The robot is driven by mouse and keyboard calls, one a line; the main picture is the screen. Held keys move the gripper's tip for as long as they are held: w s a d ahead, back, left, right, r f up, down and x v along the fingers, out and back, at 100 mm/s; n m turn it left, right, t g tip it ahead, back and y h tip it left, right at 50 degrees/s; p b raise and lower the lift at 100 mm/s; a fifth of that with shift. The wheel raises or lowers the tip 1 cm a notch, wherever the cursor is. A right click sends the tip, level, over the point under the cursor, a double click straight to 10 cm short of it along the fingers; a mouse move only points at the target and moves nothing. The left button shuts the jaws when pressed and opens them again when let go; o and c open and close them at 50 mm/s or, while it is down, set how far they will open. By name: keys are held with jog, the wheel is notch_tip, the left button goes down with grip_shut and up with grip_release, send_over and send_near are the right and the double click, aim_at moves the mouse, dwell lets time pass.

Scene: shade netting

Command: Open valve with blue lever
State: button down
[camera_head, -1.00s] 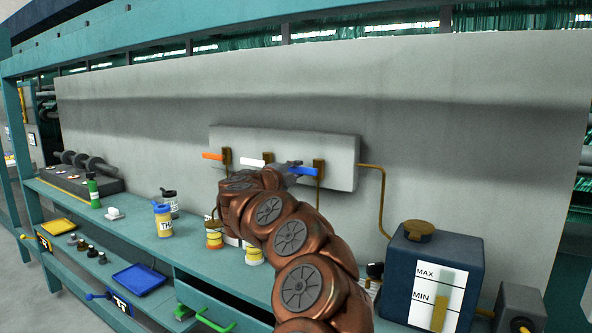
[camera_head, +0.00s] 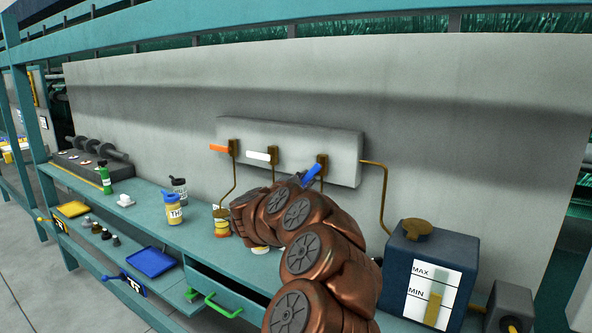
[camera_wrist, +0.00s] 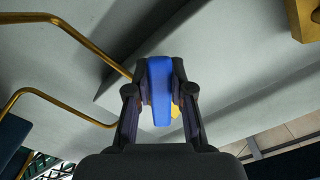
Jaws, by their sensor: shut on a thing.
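The valve with the blue lever (camera_head: 312,172) is the rightmost of three on the grey wall panel. Its lever tilts down to the left from its brass body (camera_head: 322,162). My gripper (camera_head: 300,180) is at the lever's lower end, partly hidden by my arm. In the wrist view the blue lever (camera_wrist: 159,88) lies between both fingers of my gripper (camera_wrist: 160,98), which are shut on it. The orange lever (camera_head: 219,148) and the white lever (camera_head: 258,156) on the other valves look about level.
A dark blue tank (camera_head: 432,275) with MAX and MIN marks stands right of my arm. A brass pipe (camera_head: 384,200) runs down beside the panel. Jars (camera_head: 174,210) stand on the teal bench, and a green-handled drawer (camera_head: 224,306) is below.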

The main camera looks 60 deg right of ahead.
jog(key=n+p, duration=0.1)
jog(key=s+n+p, duration=0.1)
jog(key=n, duration=0.1)
jog(key=s+f+n+p, duration=0.1)
jog(key=n+p, duration=0.1)
jog(key=shift+s+f, duration=0.1)
jog(key=shift+s, duration=0.15)
jog(key=shift+n, duration=0.3)
jog(key=c, duration=1)
grip_release()
jog(key=shift+a, duration=0.15)
jog(key=a, duration=1.2)
jog(key=shift+w, duration=0.2)
jog(key=shift+d, duration=0.1)
